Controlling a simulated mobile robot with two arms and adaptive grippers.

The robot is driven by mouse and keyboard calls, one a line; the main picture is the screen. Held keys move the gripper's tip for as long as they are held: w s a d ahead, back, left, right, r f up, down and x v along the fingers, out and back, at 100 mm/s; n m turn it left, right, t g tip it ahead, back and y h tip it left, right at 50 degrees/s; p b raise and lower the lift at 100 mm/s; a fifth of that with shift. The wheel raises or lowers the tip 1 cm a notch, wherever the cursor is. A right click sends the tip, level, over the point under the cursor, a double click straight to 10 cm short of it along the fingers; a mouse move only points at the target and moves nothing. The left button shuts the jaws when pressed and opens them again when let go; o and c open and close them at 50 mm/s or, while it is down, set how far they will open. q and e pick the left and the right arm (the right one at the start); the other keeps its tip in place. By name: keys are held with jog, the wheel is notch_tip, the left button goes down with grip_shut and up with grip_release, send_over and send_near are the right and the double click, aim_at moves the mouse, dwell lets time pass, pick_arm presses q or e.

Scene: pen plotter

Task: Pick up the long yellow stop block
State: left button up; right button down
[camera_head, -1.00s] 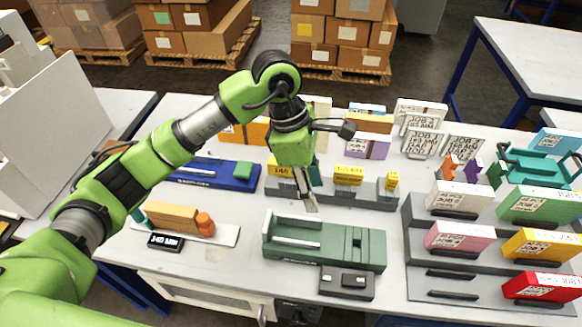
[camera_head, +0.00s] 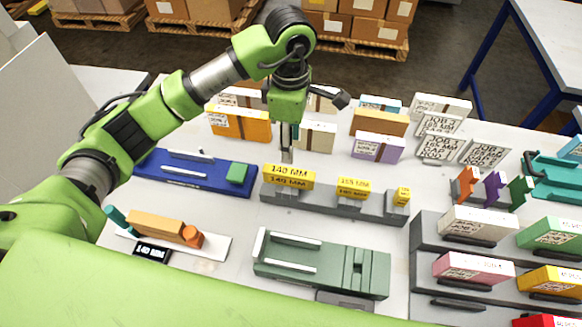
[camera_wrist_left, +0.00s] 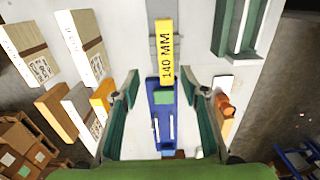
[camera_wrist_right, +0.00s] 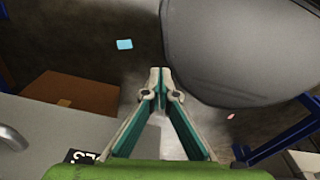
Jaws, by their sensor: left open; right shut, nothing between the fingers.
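The long yellow stop block (camera_head: 288,176), marked 140 MM, sits at the left end of a grey rack (camera_head: 335,204) on the table. It also shows in the left wrist view (camera_wrist_left: 165,52), lying between the lines of the open fingers and ahead of them. My left gripper (camera_head: 287,158) points down just behind and above the block in the head view. It is open and empty, and it also shows in the left wrist view (camera_wrist_left: 163,84). My right gripper (camera_wrist_right: 161,75) is shut and empty in the right wrist view, away from the block; the head view does not show it.
Shorter yellow blocks (camera_head: 353,189) share the rack. A blue fixture (camera_head: 195,178) lies to its left, a green fixture (camera_head: 320,262) in front. Orange (camera_head: 240,124) and purple (camera_head: 377,147) boxes stand behind. Stepped grey shelves (camera_head: 425,255) with coloured blocks are at right.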

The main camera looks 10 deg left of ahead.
aim_at(289, 172)
pick_arm(q)
jog(key=f, duration=0.3)
jog(key=f+p, duration=0.1)
jog(key=f, duration=0.1)
jog(key=shift+s+f, duration=0.15)
jog(key=shift+s, duration=0.25)
jog(key=shift+w+f, duration=0.1)
jog(key=shift+f, duration=0.2)
jog(key=f+p, duration=0.1)
jog(key=f, duration=0.1)
jog(key=f+p, duration=0.1)
jog(key=f, duration=0.1)
jog(key=shift+s+p, duration=0.4)
jog(key=shift+w+f, duration=0.1)
jog(key=shift+f, duration=0.45)
pick_arm(e)
jog(key=r, duration=0.1)
jog(key=s+r, duration=0.1)
jog(key=r, duration=0.2)
jog(key=shift+s+a+r, duration=0.1)
jog(key=shift+s+r, duration=0.05)
jog(key=shift+s, duration=0.25)
pick_arm(q)
jog(key=shift+f+b, duration=0.3)
jog(key=shift+b, duration=0.15)
pick_arm(e)
jog(key=shift+f, duration=0.45)
pick_arm(q)
grip_shut()
